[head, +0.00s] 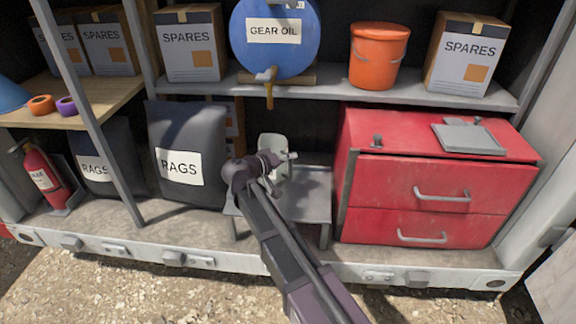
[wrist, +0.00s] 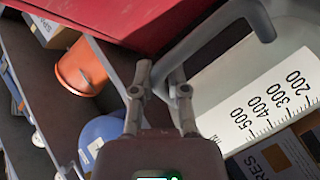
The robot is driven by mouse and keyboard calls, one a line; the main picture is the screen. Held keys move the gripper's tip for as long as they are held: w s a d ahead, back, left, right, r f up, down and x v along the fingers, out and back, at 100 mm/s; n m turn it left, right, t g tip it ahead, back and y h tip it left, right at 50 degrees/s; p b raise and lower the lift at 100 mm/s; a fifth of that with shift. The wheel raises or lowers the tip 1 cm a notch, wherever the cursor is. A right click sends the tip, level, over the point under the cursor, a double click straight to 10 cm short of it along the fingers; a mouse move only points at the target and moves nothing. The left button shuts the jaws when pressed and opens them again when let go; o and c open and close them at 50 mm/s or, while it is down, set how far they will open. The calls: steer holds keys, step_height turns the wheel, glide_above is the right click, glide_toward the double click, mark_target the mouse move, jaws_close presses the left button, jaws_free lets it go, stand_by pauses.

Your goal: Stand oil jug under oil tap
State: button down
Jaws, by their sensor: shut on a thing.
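The blue gear oil drum (head: 275,45) lies on the upper shelf. Its brass oil tap (head: 268,90) points down over the shelf's front edge. The pale, clear-sided oil jug (head: 272,142) is upright below the tap in the head view, with a gap between. My gripper (head: 273,170) is shut on the jug's grey handle (wrist: 178,62), in front of the jug. The wrist view shows the jug's scale panel (wrist: 215,90) close by at the right. A low grey stand (head: 313,187) is under the jug; my gripper hides whether the jug's base touches it.
A red drawer cabinet (head: 440,170) stands right of the stand. Dark rag sacks (head: 180,130) stand to the left. An orange bucket (head: 378,55) and spares boxes (head: 468,55) are on the shelf above. A fire extinguisher (head: 45,175) is at far left.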

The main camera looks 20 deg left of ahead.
steer(key=shift+w+a, duration=0.2)
steer(key=shift+w, duration=0.05)
steer(key=shift+w+a+f+b, duration=0.1)
steer(key=shift+w+f+b, duration=0.05)
steer(key=shift+f+b, duration=0.3)
steer(key=shift+w+a+f+b, duration=0.1)
steer(key=shift+w+f+b, duration=0.05)
steer(key=shift+f+b, duration=1.25)
steer(key=c, duration=0.6)
jaws_free()
steer(key=shift+c, duration=0.2)
